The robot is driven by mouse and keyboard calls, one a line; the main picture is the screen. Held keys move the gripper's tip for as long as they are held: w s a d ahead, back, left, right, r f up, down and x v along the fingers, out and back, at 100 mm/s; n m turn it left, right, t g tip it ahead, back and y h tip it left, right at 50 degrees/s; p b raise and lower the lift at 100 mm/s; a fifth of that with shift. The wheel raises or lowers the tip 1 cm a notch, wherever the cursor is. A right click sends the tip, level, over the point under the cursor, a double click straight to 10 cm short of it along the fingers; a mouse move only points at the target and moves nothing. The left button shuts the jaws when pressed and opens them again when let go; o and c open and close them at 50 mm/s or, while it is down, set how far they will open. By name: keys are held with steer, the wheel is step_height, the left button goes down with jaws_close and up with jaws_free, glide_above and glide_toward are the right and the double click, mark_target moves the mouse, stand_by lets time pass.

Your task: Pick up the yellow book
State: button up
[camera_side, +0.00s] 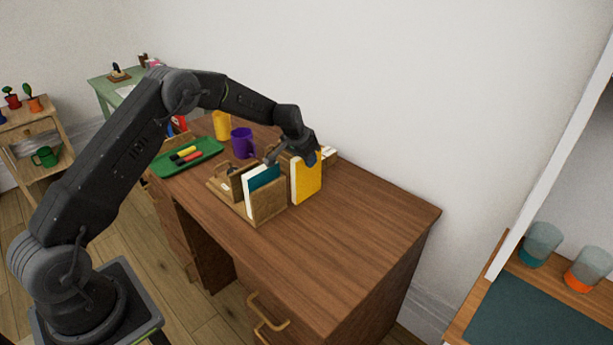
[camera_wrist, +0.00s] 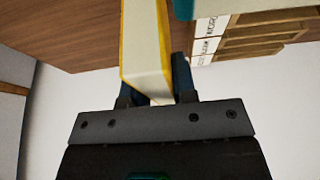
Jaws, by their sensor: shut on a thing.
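The yellow book (camera_side: 307,180) stands upright at the right side of the wooden holder on the brown desk, in the side view. In the wrist view the yellow book (camera_wrist: 147,50) shows its pale pages and yellow cover edges between my fingers. My gripper (camera_side: 306,158) is at the top of the book and shut on it. The fingers also show in the wrist view (camera_wrist: 158,88). I cannot tell whether the book's lower edge touches the desk.
A wooden holder (camera_side: 268,203) with a teal book (camera_side: 262,176) stands just left of the yellow book. A purple mug (camera_side: 241,142), a yellow mug (camera_side: 221,125) and a green tray (camera_side: 205,148) are farther left. The desk's right part (camera_side: 370,215) is clear.

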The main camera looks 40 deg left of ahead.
jaws_close()
steer(key=shift+r, duration=0.1)
